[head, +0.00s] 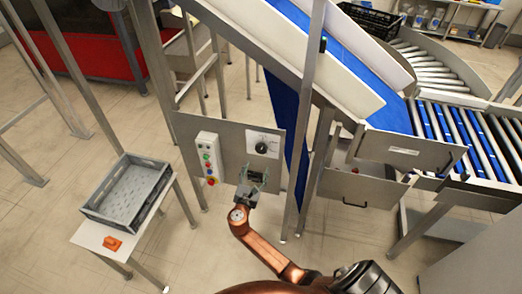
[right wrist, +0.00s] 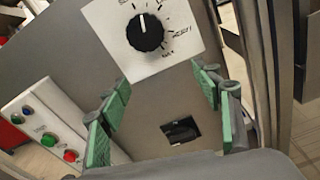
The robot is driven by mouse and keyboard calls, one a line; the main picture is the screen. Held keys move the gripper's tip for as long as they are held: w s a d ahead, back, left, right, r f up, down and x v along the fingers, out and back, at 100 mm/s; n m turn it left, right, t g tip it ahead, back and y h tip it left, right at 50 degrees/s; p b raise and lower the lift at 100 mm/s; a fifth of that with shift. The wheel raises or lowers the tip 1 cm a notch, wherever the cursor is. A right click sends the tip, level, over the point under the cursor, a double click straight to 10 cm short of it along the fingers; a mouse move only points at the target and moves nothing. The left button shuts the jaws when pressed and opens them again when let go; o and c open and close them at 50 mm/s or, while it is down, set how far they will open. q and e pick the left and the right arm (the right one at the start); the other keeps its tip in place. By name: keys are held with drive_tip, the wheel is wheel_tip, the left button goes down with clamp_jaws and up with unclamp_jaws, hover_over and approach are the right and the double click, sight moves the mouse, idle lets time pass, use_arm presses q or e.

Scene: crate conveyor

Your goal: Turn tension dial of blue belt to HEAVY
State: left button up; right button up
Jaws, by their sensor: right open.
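The tension dial is a round black knob on a white plate, fixed to the grey panel under the blue belt (head: 375,98). It shows in the head view (head: 261,147) and in the right wrist view (right wrist: 145,32). Its white pointer line points towards the top of the wrist picture. Small print to the knob's right and lower right is too blurred to read surely. My right gripper (head: 250,180) is open and empty, below the dial in front of the panel. In the wrist view its green-padded fingers (right wrist: 163,80) stand apart, short of the knob. My left gripper is out of view.
Left of the dial, a white button box (head: 209,157) with coloured buttons sits on the panel. A black socket-like fitting (right wrist: 181,131) is below the dial. A grey crate (head: 128,194) stands on a side table at left. A metal post (head: 299,130) rises right of the panel.

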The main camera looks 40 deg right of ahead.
sight(260, 150)
drive_tip(key=shift+h, duration=0.4)
drive_tip(key=w+d+r, duration=0.1)
drive_tip(key=d, duration=0.1)
drive_tip(key=w+d+r, duration=0.1)
drive_tip(key=w+d, duration=0.1)
drive_tip(key=w+d+r, duration=0.1)
drive_tip(key=w, duration=0.1)
drive_tip(key=shift+w+d+r, duration=0.15)
drive_tip(key=shift+d+r, duration=0.25)
drive_tip(key=shift+t, duration=0.3)
drive_tip(key=c, duration=1.2)
